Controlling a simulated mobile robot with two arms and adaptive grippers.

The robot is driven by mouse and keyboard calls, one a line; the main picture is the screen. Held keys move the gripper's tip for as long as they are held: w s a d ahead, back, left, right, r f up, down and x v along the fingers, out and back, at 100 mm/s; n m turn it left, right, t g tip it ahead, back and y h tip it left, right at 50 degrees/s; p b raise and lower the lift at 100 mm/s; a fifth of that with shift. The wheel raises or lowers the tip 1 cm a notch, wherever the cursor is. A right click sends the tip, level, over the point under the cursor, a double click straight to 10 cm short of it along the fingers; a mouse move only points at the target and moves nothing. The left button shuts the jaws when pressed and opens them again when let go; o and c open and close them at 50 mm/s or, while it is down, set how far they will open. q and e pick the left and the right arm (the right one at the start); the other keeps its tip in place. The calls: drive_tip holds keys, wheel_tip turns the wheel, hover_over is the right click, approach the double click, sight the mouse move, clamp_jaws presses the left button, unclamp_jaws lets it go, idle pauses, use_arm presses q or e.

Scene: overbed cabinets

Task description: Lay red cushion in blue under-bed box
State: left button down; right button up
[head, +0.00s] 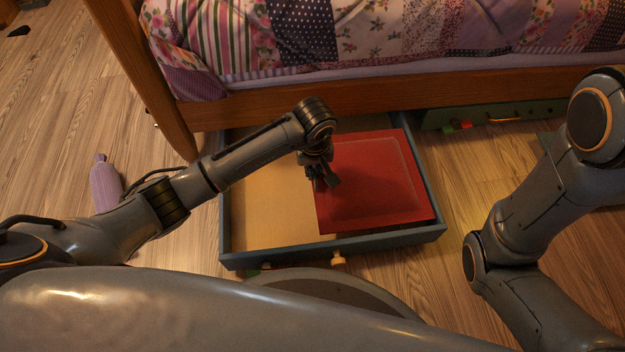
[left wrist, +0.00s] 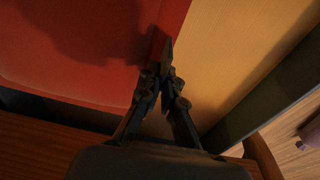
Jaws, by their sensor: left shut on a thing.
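The red cushion (head: 375,185) is a flat square over the right part of the blue under-bed box (head: 305,250), within its outline. I cannot tell whether it rests fully on the box floor. My left gripper (head: 323,182) is shut on the cushion's left edge. In the left wrist view, the closed fingertips (left wrist: 165,70) meet the edge of the cushion (left wrist: 60,50), with the box's tan floor (left wrist: 225,50) beside it. My right arm shows at the right, but its gripper is out of view.
The box is pulled out from under a wooden bed (head: 300,97) with a patchwork cover. Its left part is bare. A green box (head: 485,115) stands under the bed at the right. A purple bottle-shaped thing (head: 105,185) lies on the wooden floor at the left.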

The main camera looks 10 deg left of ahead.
use_arm(q)
drive_tip(key=shift+w+a+f+b, duration=0.15)
drive_tip(key=shift+f+b, duration=0.45)
drive_tip(key=shift+f, duration=0.35)
drive_tip(key=shift+w+a+f+b, duration=0.15)
drive_tip(key=shift+f+b, duration=0.4)
drive_tip(key=shift+f, duration=0.35)
drive_tip(key=shift+f, duration=0.2)
drive_tip(key=c, duration=1.5)
unclamp_jaws()
drive_tip(key=shift+s, duration=0.1)
